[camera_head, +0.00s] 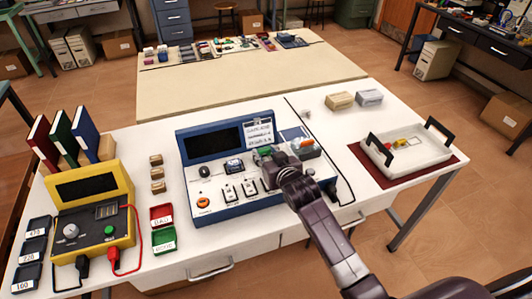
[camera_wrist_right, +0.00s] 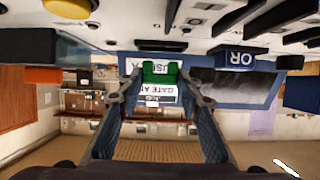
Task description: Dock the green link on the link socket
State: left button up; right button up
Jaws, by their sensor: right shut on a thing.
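My right gripper (camera_head: 274,160) is over the right part of the blue console (camera_head: 215,200), shut on the green link (camera_head: 265,150). In the right wrist view, which looks upside down, the green link (camera_wrist_right: 161,70) sits between the two fingertips (camera_wrist_right: 162,84), close to the console's surface. The link socket is not clearly visible; the gripper and link cover that part of the panel. I cannot tell whether the link touches the panel. My left gripper is not in view.
A white card (camera_head: 259,131) stands behind the gripper. Switches (camera_head: 230,192) and a blue block (camera_head: 234,165) are to the left. A white tray (camera_head: 425,155) stands farther right.

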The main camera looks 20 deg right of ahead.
jog(key=shift+f, duration=0.55)
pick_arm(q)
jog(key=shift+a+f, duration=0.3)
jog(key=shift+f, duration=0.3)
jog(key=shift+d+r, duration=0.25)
pick_arm(e)
jog(key=shift+r, duration=0.1)
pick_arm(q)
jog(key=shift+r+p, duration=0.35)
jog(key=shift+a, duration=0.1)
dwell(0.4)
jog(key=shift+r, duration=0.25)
pick_arm(e)
jog(key=shift+r, duration=0.1)
jog(key=shift+r+p, duration=0.6)
jog(key=shift+p, duration=0.35)
pick_arm(q)
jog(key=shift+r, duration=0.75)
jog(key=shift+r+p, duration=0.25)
jog(key=shift+p, duration=0.05)
